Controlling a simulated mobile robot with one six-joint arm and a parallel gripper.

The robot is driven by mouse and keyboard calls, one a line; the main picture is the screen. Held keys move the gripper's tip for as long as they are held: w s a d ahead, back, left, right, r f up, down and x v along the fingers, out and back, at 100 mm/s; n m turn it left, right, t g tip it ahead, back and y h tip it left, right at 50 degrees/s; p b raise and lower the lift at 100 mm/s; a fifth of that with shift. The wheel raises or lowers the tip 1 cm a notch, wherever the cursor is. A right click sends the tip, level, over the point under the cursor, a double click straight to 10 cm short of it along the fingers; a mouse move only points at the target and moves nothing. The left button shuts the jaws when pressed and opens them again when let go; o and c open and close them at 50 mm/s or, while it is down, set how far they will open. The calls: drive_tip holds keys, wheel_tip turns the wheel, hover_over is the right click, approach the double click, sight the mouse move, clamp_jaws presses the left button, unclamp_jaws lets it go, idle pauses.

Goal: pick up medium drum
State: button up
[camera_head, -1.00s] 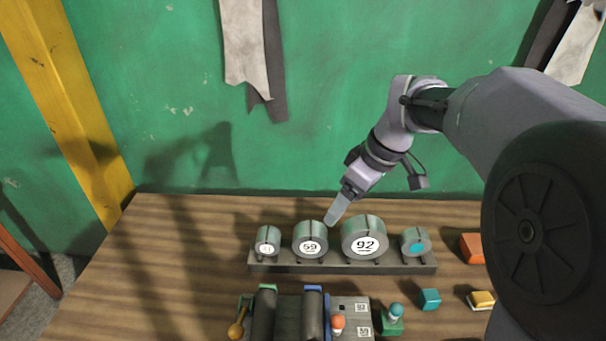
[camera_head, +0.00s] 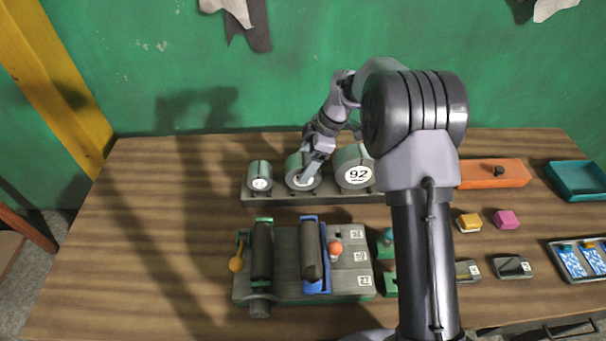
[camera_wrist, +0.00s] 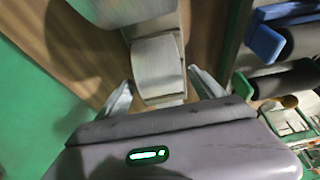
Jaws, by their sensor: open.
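The medium drum (camera_head: 293,168) is a grey-green cylinder with a white round label, standing second from the left on a dark rack (camera_head: 262,197). Its label is partly covered by my gripper (camera_head: 311,172), which points down at it in the head view. In the wrist view my gripper (camera_wrist: 160,84) is open, with one finger on each side of a pale, rounded drum surface that appears to be the medium drum (camera_wrist: 158,64). I cannot tell whether the fingers touch it. The smaller drum (camera_head: 260,174) is to its left and the larger drum marked 92 (camera_head: 352,160) to its right.
A grey block with rollers (camera_head: 345,276) lies in front of the rack. An orange box (camera_head: 480,175), a teal tray (camera_head: 578,180) and small yellow and pink blocks are to the right. My arm hides the rack's right end. Bare table lies left.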

drive_tip(key=b+x, duration=0.1)
drive_tip(key=x, duration=0.3)
drive_tip(key=shift+s+a+f, duration=0.1)
drive_tip(key=shift+a+f, duration=0.1)
drive_tip(key=shift+f, duration=0.05)
drive_tip(key=shift+r, duration=0.15)
drive_tip(key=shift+c, duration=0.2)
clamp_jaws()
wheel_tip(320, 180, up, 10)
drive_tip(key=p, duration=0.3)
